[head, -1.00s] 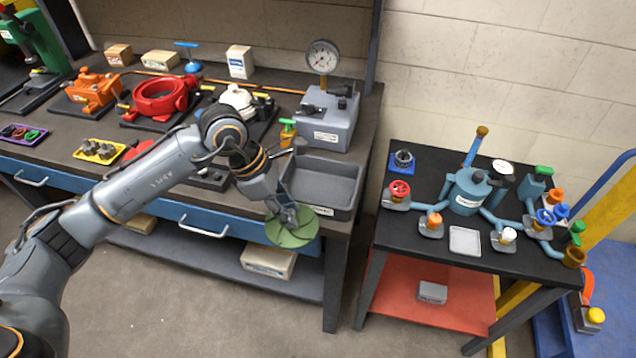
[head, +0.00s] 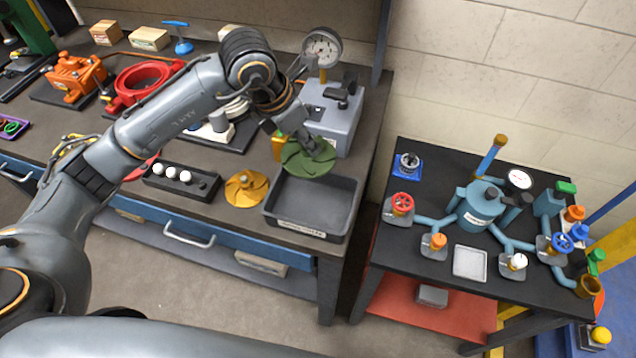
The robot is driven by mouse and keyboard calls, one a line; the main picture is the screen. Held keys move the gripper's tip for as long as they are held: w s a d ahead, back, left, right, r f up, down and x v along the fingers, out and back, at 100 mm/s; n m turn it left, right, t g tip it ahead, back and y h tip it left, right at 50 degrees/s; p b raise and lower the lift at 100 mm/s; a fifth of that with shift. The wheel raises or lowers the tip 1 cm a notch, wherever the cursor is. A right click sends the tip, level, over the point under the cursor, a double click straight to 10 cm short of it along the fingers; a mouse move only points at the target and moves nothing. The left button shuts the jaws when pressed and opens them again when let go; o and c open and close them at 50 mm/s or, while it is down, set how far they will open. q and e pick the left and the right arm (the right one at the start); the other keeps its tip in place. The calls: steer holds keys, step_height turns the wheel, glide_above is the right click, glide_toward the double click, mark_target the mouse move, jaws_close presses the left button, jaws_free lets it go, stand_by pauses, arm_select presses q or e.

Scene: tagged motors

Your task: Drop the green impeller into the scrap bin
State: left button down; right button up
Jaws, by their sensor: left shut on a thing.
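The green impeller (head: 305,163) is a round finned disc. My left gripper (head: 318,147) is shut on it and holds it over the back part of the dark grey bin (head: 352,205). The bin is an open, shallow tray with a label on its front, at the right end of the workbench. Its visible floor is empty; the impeller hides part of its back side. My right gripper does not show.
A yellow impeller (head: 246,188) lies just left of the bin. A grey gauge unit (head: 330,115) with a dial (head: 322,47) stands behind it. A black block with white balls (head: 180,180) is further left. A black table (head: 430,175) with a teal pump assembly stands to the right.

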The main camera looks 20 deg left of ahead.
mark_target(305, 154)
arm_select(q)
steer(key=shift+w, duration=0.2)
steer(key=shift+s+f, duration=0.15)
steer(key=f+b, duration=0.1)
steer(key=s+f+b, duration=0.1)
steer(key=f, duration=0.1)
steer(key=shift+w+f+b, duration=0.2)
steer(key=shift+f+b, duration=0.15)
steer(key=shift+f, duration=0.75)
steer(key=c, duration=1)
jaws_free()
steer(key=shift+s, duration=0.15)
steer(key=shift+a+r, duration=0.15)
steer(key=shift+r, duration=0.25)
steer(key=v, duration=1.1)
steer(key=shift+s+r, duration=0.1)
steer(key=shift+s, duration=0.1)
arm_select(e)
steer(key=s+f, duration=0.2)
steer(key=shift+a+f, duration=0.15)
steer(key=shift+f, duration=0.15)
